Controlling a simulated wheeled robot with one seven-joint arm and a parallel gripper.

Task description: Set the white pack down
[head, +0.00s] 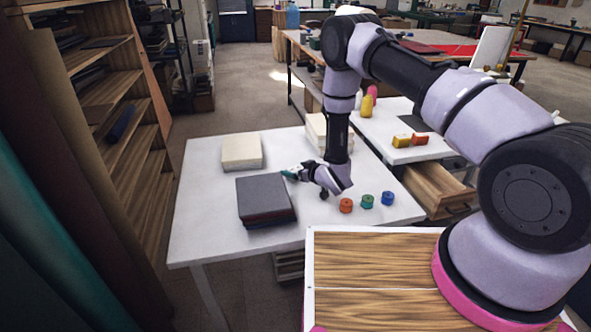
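A cream-white square pack (242,151) lies flat near the back left of the white table (205,205). Another cream-white stack (316,128) stands at the table's back right, partly hidden behind my arm. My gripper (289,174) is low over the middle of the table, pointing left, between the cream pack and a dark stack. A small teal patch shows at its tip. The fingers are too small to tell whether they are open or shut, and I see no white pack clearly between them.
A stack with a dark grey top (264,194) lies in front of my gripper. Orange (346,205), green (367,201) and blue (387,198) spools stand at the right front. An open wooden drawer (438,190) is to the right. The table's left side is clear.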

